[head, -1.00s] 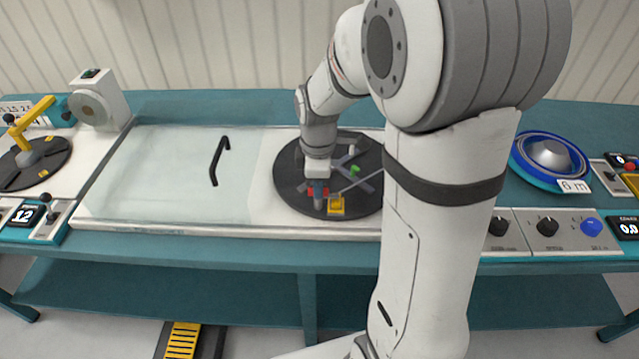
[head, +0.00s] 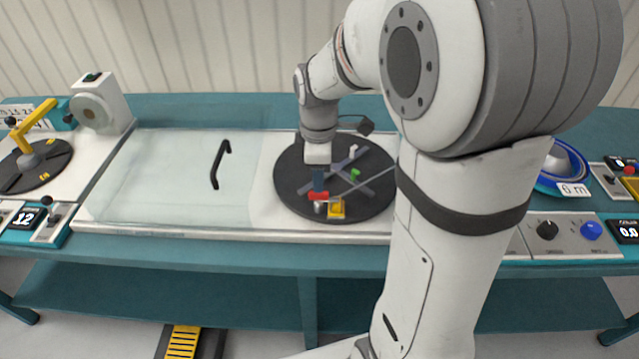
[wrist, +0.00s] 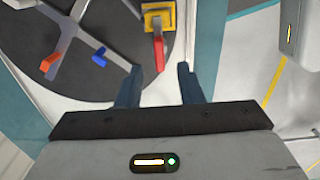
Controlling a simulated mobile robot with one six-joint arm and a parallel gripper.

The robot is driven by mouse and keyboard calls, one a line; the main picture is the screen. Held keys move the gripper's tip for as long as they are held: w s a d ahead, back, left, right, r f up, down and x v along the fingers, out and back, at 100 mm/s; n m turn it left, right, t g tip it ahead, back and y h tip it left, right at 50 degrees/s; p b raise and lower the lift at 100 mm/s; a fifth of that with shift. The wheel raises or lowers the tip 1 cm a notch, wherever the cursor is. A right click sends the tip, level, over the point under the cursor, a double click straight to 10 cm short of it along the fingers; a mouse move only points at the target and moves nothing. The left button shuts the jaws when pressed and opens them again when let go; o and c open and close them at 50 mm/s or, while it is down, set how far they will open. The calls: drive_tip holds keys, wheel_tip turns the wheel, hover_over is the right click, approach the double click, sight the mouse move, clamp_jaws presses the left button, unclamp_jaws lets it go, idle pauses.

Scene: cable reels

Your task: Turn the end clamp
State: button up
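A dark round reel plate (head: 290,190) with grey spokes lies on the bench, right of a clear cover. At its front edge is a yellow block (head: 336,210) with a red lever (head: 318,196) beside it; these look like the end clamp. In the wrist view the yellow block (wrist: 158,16) is at the top, and the red lever (wrist: 159,52) points down towards the gap between my fingertips. My gripper (wrist: 158,75) is open, with nothing between its fingers.
The clear cover (head: 170,180) with a black handle (head: 220,163) lies left of the plate. Green and white pegs stand on the spokes. A yellow crank (head: 38,128) is at far left, a blue reel (head: 570,165) at right. Knobs line the right front edge.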

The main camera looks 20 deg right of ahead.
drive_tip(key=shift+r, duration=1.6)
drive_tip(key=shift+s+r, duration=0.1)
drive_tip(key=shift+s, duration=0.1)
drive_tip(key=s+r+m+t+p, duration=0.1)
drive_tip(key=s+r+m+t, duration=0.1)
drive_tip(key=s+m, duration=1.2)
drive_tip(key=shift+s+m+t, duration=0.2)
drive_tip(key=shift+m+t, duration=0.1)
